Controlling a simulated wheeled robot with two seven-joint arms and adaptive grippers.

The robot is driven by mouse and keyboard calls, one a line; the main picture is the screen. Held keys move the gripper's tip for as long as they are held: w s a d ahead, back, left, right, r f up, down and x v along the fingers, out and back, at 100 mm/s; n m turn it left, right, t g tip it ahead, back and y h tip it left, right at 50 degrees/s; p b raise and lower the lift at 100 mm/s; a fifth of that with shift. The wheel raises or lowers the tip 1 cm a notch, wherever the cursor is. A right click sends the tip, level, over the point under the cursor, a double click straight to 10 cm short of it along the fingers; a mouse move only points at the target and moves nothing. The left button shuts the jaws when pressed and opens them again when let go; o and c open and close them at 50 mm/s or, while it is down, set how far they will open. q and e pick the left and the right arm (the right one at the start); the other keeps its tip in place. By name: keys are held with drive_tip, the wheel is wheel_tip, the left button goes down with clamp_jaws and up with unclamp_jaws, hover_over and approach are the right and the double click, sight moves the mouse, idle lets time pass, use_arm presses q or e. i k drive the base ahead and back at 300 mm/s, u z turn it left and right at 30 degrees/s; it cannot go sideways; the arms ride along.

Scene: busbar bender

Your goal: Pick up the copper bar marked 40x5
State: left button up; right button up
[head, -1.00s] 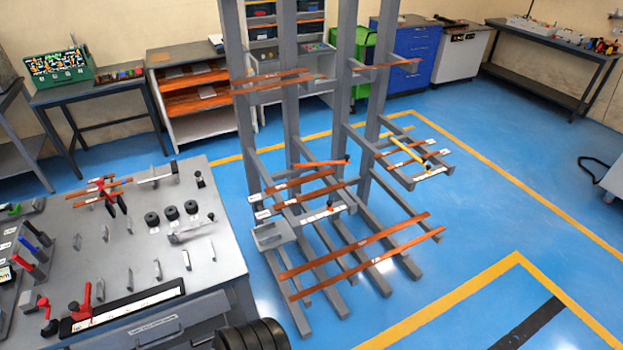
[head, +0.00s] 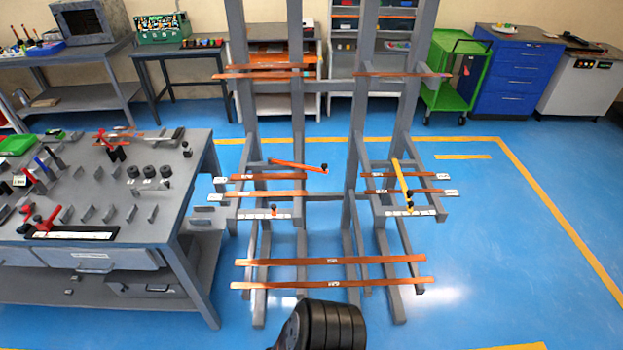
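Several copper bars lie on a grey rack (head: 352,130) in the head view. Two long bars cross the bottom tier: a rear one (head: 365,260) and a front one (head: 375,282). Shorter bars lie on the middle tier, at left (head: 285,194) and at right (head: 380,190). More bars lie on the top tier, at left (head: 240,76) and right (head: 385,74). Small white labels show on or beside several bars. Their print is too small to read, so I cannot tell which is 40x5. Neither gripper is in view.
A grey workbench (head: 195,165) with black weights, clamps and red-handled tools stands left of the rack. Open blue floor (head: 490,230) lies right of the rack.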

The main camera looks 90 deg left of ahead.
sight(273, 177)
drive_tip(key=i, duration=0.9)
drive_tip(key=u, duration=4.3)
